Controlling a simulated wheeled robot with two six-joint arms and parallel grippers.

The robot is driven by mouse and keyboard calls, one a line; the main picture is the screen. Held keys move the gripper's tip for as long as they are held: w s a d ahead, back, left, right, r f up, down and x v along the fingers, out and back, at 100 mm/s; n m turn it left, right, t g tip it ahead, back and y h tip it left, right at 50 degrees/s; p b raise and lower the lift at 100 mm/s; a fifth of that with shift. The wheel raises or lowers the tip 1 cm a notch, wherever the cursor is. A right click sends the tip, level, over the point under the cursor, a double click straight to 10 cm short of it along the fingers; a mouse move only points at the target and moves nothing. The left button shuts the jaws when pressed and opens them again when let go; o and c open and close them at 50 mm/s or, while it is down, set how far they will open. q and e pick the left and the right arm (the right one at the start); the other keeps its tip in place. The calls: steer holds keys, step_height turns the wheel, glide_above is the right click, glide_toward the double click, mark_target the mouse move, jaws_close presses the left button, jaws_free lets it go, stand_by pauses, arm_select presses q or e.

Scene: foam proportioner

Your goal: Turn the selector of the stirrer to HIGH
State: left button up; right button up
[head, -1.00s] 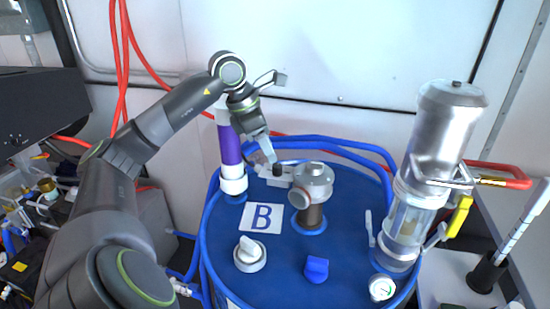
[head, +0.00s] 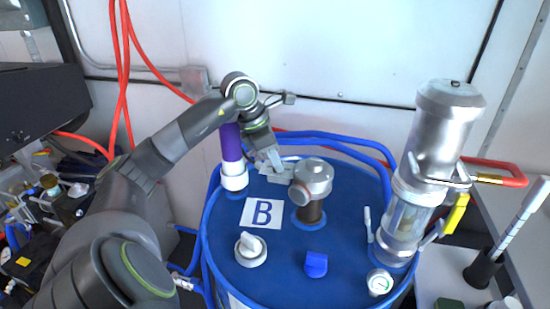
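The stirrer (head: 311,180) stands on the blue drum lid (head: 285,240), a grey motor head on a dark shaft. A small light-grey box (head: 280,177) sits against its left rear side. A dark knob showed on this box in the earlier head view; my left gripper now hides it. My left gripper (head: 272,161) points down at the box from behind, its tips at or just above the box top. I cannot tell whether they touch the knob, or whether the fingers are apart. The selector's markings are not readable. My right gripper is out of view.
A white and purple tube (head: 232,160) stands close left of my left gripper. A white knob (head: 250,250), a blue cap (head: 316,264) and a gauge (head: 379,282) are on the front of the lid. A tall metal cylinder (head: 435,140) stands at the right.

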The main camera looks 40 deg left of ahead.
arm_select(q)
jaws_close()
